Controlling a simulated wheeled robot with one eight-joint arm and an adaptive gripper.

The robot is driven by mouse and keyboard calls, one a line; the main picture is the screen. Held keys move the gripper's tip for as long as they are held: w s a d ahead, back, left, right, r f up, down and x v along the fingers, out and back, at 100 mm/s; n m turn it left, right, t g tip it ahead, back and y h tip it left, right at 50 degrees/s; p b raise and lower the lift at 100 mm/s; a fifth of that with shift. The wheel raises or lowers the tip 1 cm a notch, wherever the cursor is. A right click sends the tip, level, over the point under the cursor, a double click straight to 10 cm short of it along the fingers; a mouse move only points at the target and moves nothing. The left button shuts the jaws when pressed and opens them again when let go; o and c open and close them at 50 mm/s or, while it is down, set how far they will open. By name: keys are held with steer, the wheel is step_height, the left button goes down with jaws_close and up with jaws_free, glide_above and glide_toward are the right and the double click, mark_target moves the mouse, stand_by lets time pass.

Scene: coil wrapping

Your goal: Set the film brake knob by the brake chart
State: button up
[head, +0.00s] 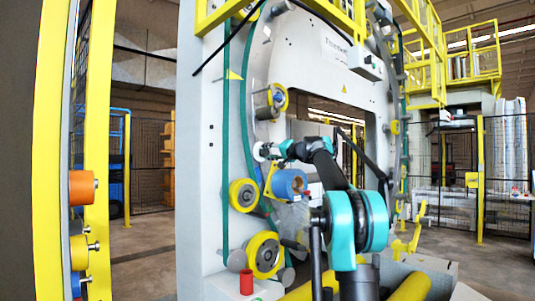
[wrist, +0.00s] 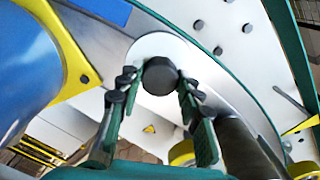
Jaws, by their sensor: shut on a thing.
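The film brake knob (wrist: 160,75) is a dark round knob in front of a pale disc in the wrist view. My gripper (wrist: 158,90) has one green-padded finger on each side of it, shut on the knob. In the head view my gripper (head: 270,151) reaches to a pale disc (head: 259,152) on the ring of the wrapping machine; the knob itself is hard to make out there. The knob's setting cannot be read. I cannot make out a brake chart in either view.
Yellow rollers (head: 243,195) sit on the ring nearby. A yellow post (head: 95,130) stands at the left.

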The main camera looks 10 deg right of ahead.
steer(key=o, duration=1.2)
steer(key=shift+c, duration=0.2)
steer(key=v, duration=1.2)
steer(key=s+a+f+n+g+h, duration=0.1)
steer(key=s+a+f+g, duration=0.3)
steer(key=f, duration=0.8)
steer(key=s+a+f+n+g+h, duration=0.1)
steer(key=s+a+f, duration=0.1)
steer(key=s+f, duration=0.75)
steer(key=s+a+f+n+g+h, duration=0.1)
steer(key=s+a+f+g, duration=0.2)
steer(key=f, duration=1.1)
steer(key=s+d+f+g+h, duration=0.1)
steer(key=s+d+f+h, duration=0.2)
steer(key=s+f, duration=1.1)
steer(key=s+d+f+n+g+h, duration=0.1)
steer(key=s+f+h, duration=0.3)
steer(key=s+f, duration=1.1)
steer(key=shift+d+f+h, duration=0.3)
steer(key=shift+d+f, duration=0.4)
steer(key=shift+d, duration=0.15)
